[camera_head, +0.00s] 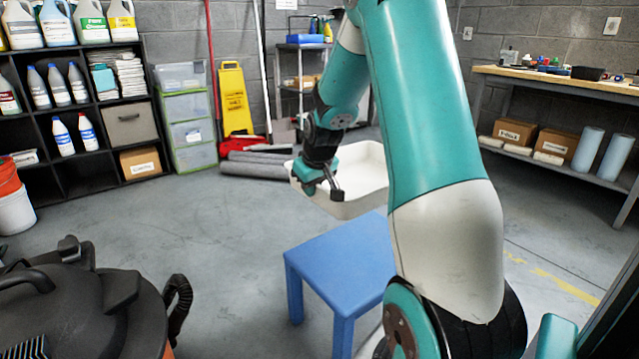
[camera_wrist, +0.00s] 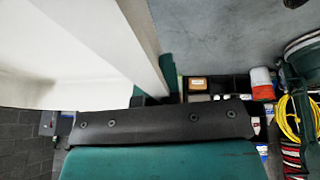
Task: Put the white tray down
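The white tray (camera_head: 352,208) is in the middle of the head view, partly hidden by my arm. My gripper (camera_head: 330,188) is at the tray's left wall and looks shut on its rim. In the wrist view the tray (camera_wrist: 75,50) fills the upper left, its wall running down to my gripper (camera_wrist: 160,85). The tray looks roughly level and held off the floor. A blue table (camera_head: 335,262) stands nearer to me, just below the tray in the picture. Whether the tray is over the table's far edge cannot be told. The bare part of the tabletop looks empty.
A black vacuum (camera_head: 75,300) stands at the front left. A black shelf (camera_head: 95,105) and a yellow floor sign (camera_head: 235,98) are at the back. A workbench (camera_head: 560,80) is at the right. The floor left of the table is clear.

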